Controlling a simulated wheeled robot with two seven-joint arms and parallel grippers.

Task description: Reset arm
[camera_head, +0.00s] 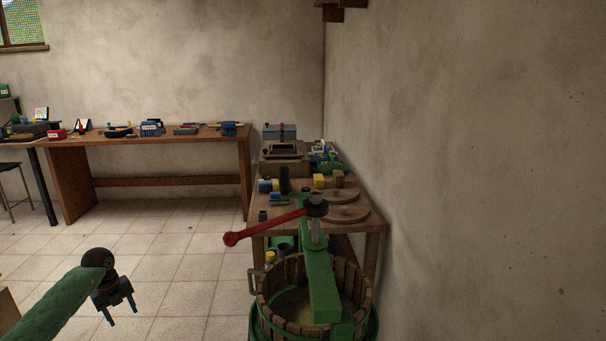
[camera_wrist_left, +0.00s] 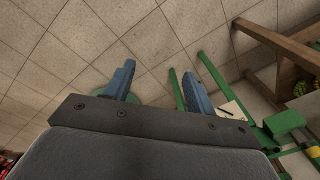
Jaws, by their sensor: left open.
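My left arm comes in from the lower left in the head view, in a green sleeve. My left gripper (camera_head: 121,317) points down over the tiled floor, with its two blue fingers apart and nothing between them. In the left wrist view the same gripper (camera_wrist_left: 160,82) shows open and empty, with floor tiles behind the fingers. It is apart from everything around it. My right gripper does not show in either view.
A slatted wooden fruit press (camera_head: 265,290) with a green frame and red handle (camera_head: 262,229) stands right of the gripper. Behind it is a cluttered wooden table (camera_head: 372,217) by the wall. A workbench (camera_head: 100,143) stands farther back. Tiled floor (camera_head: 190,270) between is free.

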